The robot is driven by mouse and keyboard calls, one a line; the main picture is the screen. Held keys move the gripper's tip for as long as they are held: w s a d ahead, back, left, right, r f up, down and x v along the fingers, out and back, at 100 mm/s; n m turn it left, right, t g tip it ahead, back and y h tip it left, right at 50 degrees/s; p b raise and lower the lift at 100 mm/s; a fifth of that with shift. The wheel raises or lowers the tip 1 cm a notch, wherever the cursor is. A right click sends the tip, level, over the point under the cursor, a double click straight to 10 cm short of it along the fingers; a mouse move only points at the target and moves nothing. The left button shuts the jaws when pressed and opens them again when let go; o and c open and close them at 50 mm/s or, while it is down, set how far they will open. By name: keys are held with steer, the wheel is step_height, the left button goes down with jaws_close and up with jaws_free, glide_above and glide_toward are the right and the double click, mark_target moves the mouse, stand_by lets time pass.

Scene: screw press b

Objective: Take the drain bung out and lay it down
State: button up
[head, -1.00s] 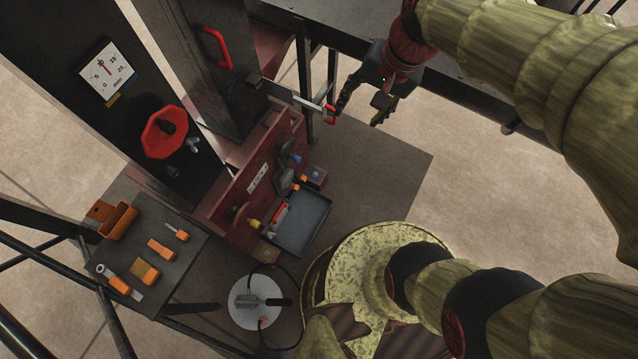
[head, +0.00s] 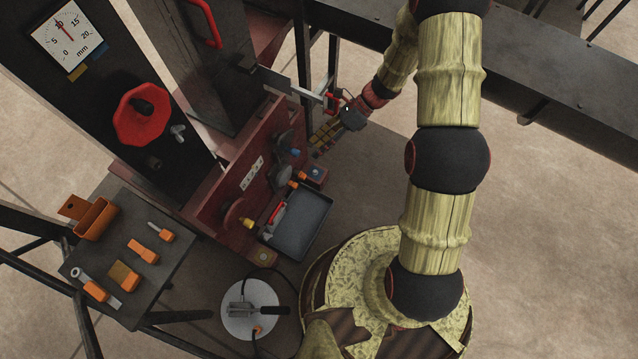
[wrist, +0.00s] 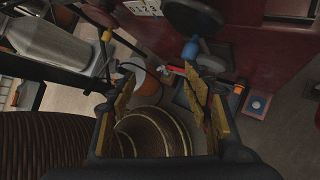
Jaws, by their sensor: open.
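My gripper (head: 322,142) is open and empty, beside the right end of the red press front (head: 240,180). In the wrist view its fingers (wrist: 160,84) stand apart. Small fittings show on that front: a blue one (head: 296,153), an orange one (head: 292,184) and a yellow one (head: 248,223). I cannot tell for certain which is the drain bung. In the wrist view the blue fitting (wrist: 190,50) shows just beyond the right finger, and a small red-orange piece shows between the fingers. No contact is visible.
A dark tray (head: 303,222) sits below the fittings, with a red-handled item at its edge. A side table (head: 130,300) holds orange-handled tools and an orange holder. Open floor lies to the right.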

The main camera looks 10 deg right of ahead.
step_height(320, 180, down, 19)
steer(key=w+a+m+t+y, duration=0.1)
steer(key=a+m+t+y, duration=0.2)
steer(key=m, duration=0.9)
steer(key=m+t+h, duration=0.2)
steer(key=m+t, duration=0.6)
steer(key=m, duration=1.9)
glide_toward(304, 176)
steer(key=a, duration=0.2)
steer(key=shift+t, duration=0.3)
steer(key=shift+w+d+f+b+x, duration=0.1)
steer(key=shift+b+x, duration=0.4)
steer(key=shift+x, duration=0.8)
steer(key=shift+w+d+f+b+x, duration=0.15)
steer(key=shift+b+x, duration=0.4)
steer(key=shift+x, duration=0.75)
steer(key=shift+d+f+b+x, duration=0.1)
steer(key=shift+b+x, duration=0.4)
steer(key=shift+x, duration=0.85)
steer(key=shift+c, duration=0.4)
steer(key=shift+d, duration=0.1)
steer(key=c, duration=1.1)
steer(key=shift+c, duration=0.6)
steer(key=shift+o, duration=0.3)
